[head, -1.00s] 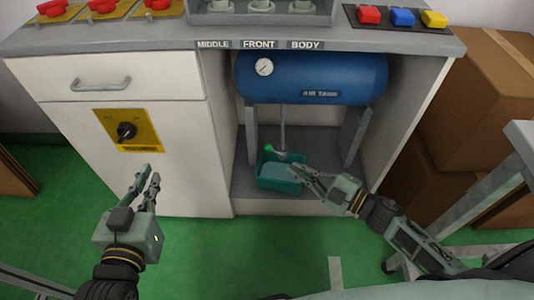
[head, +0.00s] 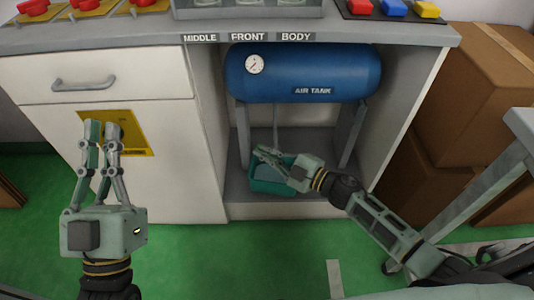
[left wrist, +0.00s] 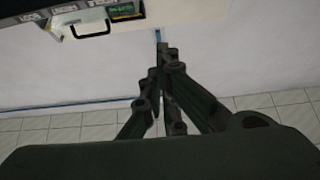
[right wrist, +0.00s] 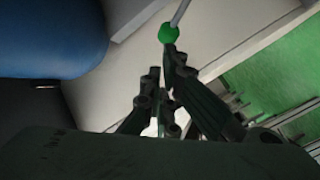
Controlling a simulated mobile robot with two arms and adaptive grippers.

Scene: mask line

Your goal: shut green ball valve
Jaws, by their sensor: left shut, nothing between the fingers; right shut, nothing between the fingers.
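The green ball (right wrist: 168,33) sits at the end of a thin grey rod in the right wrist view, just past my fingertips. I cannot tell whether they touch it. In the head view my right gripper (head: 262,152) hides the ball, under the blue air tank (head: 300,75). That gripper is shut and empty, above the teal bin (head: 262,181). The tank's thin grey pipe (head: 275,125) comes down behind the gripper. My left gripper (head: 103,130) is shut and empty, raised in front of the yellow panel (head: 136,137) and hiding its black knob.
Brown boxes (head: 480,100) stand at the right. A drawer handle (head: 84,84) is above the panel. The green floor (head: 200,265) in front is clear.

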